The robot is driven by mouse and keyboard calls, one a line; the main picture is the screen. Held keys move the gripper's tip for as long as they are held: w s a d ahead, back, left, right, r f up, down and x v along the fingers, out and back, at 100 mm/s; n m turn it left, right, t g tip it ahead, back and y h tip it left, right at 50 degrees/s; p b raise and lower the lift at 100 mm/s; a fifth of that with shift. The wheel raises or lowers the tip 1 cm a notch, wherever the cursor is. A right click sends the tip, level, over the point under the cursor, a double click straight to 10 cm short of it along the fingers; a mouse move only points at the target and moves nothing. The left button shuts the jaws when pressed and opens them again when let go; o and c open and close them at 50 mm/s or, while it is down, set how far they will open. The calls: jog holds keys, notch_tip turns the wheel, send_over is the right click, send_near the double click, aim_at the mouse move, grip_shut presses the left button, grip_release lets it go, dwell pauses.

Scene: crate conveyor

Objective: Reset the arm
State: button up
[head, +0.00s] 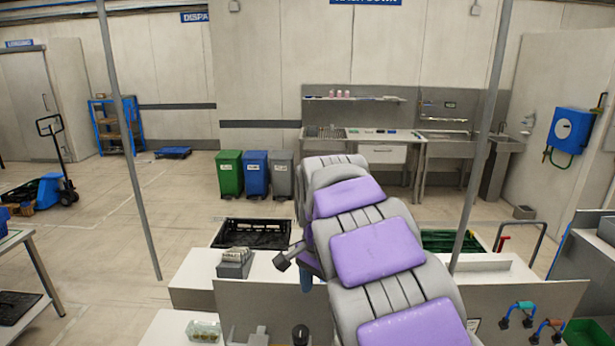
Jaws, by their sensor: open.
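My arm, grey with purple pads, rises from the bottom right to a bend near the centre of the head view. What shows of my gripper (290,260) is a small dark part sticking out to the left of the arm, above the white conveyor housing. The gripper is open, and I see nothing held in it. Most of it is hidden behind the arm, so its exact shape and any contact below cannot be told.
A black crate (228,233) and a green crate (436,240) lie on either side of my arm. A grey card holder (234,264) stands on the white housing. Thin poles (132,165) rise left and right. Bins (229,173) and a sink counter (375,141) stand behind.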

jog(key=s+d+f+n+b, duration=0.25)
jog(key=s+d, duration=0.25)
jog(key=s, duration=0.3)
jog(key=s+d+f+n+b, duration=0.1)
jog(key=s+d+f+b, duration=0.3)
jog(key=s, duration=0.5)
jog(key=s+d+f+n+b, duration=0.1)
jog(key=s+f+n+b, duration=0.1)
jog(key=s+f, duration=0.4)
jog(key=s+d+f+n+g+b, duration=0.1)
jog(key=s+f, duration=0.5)
jog(key=s, duration=0.7)
jog(key=shift+s+d+f+n+g+b, duration=0.15)
jog(key=shift+d+n+g+b, duration=0.35)
jog(key=shift+n, duration=0.55)
jog(key=shift+a, duration=0.1)
jog(key=shift+c, duration=0.5)
